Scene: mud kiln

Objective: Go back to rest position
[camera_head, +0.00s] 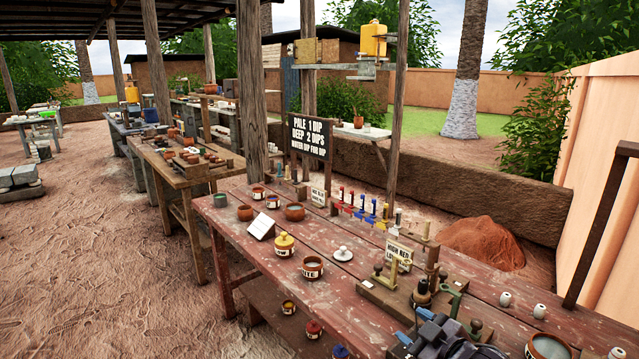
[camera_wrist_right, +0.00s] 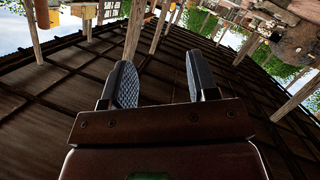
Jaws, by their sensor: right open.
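My right gripper (camera_head: 440,338) shows as dark grey parts at the bottom edge of the head view, in front of the near right part of the red wooden table (camera_head: 235,232). In the right wrist view my right gripper (camera_wrist_right: 160,82) has its two padded fingers well apart with nothing between them. That view is upside down, with the dark roof (camera_wrist_right: 60,110) behind the fingers. Whether the gripper touches anything on the table I cannot tell. My left gripper is not in view.
A labelled jar (camera_head: 312,268), a yellow-lidded jar (camera_head: 284,245) and a brass stand (camera_head: 386,268) stand on the table. A white-filled bowl (camera_head: 548,347) is right of my gripper. A wooden post (camera_head: 598,225) rises at the right. Open dirt floor (camera_head: 110,250) lies left.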

